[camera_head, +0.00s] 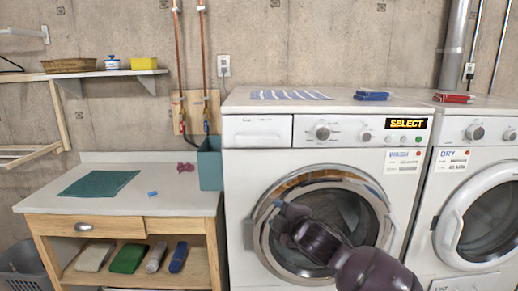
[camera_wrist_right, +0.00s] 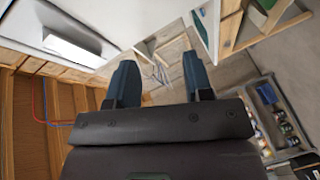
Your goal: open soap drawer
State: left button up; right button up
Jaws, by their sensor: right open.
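The soap drawer (camera_head: 257,131) is the white front panel at the upper left of the washing machine (camera_head: 237,180), left of the control knob. It looks shut, flush with the machine's front. My right arm reaches up from the bottom right in the head view. My right gripper (camera_head: 279,215) is in front of the round door, below the drawer and apart from it. In the right wrist view the fingers (camera_wrist_right: 160,80) are spread with nothing between them. My left gripper is in neither view.
The washer's round door (camera_head: 382,232) looks closed behind my right arm. A dryer (camera_head: 450,160) stands close on the right. A wooden table (camera_head: 150,205) with a teal mat and a teal bin (camera_head: 210,170) are on the left. Folded cloths lie on the machine tops.

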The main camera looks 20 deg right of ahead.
aim_at(257, 143)
jog(key=w+r+n+t, duration=0.2)
jog(key=w+r+n, duration=0.15)
jog(key=r, duration=1.15)
jog(key=shift+m+h, duration=0.25)
jog(key=shift+h, duration=0.15)
jog(key=w, duration=0.7)
jog(key=w+a, duration=0.1)
jog(key=w, duration=0.3)
jog(key=shift+w+f, duration=0.1)
jog(key=shift+w, duration=0.2)
jog(key=shift+f, duration=0.1)
grip_shut()
